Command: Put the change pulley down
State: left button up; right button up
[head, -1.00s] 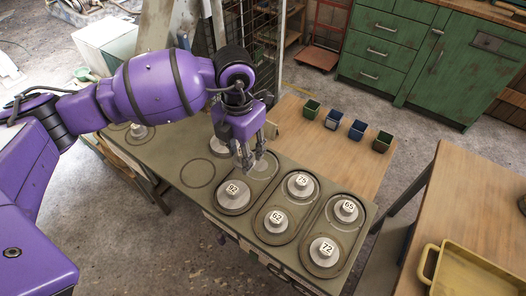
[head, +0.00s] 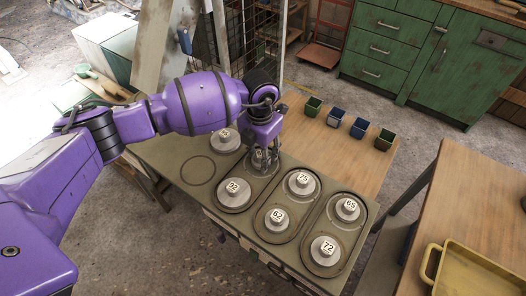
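My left gripper (head: 266,165) points down over the far spot of the recessed plate that also bears the pulley marked 92 (head: 233,194). A grey change pulley (head: 257,168) sits under it. The fingers hide most of this pulley and its label. They are around its middle, but I cannot tell whether they grip it or stand open. Other change pulleys are marked 62 (head: 277,220), 75 (head: 301,184), 65 (head: 347,209) and 72 (head: 325,251). Another labelled pulley (head: 226,141) stands behind and to the left. My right gripper is not in view.
An empty ring mark (head: 198,170) lies on the bench left of 92. Several small bins (head: 334,118) stand on the wooden table behind. A yellow tray (head: 470,275) lies on the right table. Green cabinets (head: 400,45) stand at the back.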

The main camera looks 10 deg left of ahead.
aim_at(260, 153)
pick_arm(q)
jog(key=shift+f, duration=0.15)
jog(key=o, duration=1.2)
notch_tip(260, 153, up, 12)
jog(key=shift+r, duration=0.15)
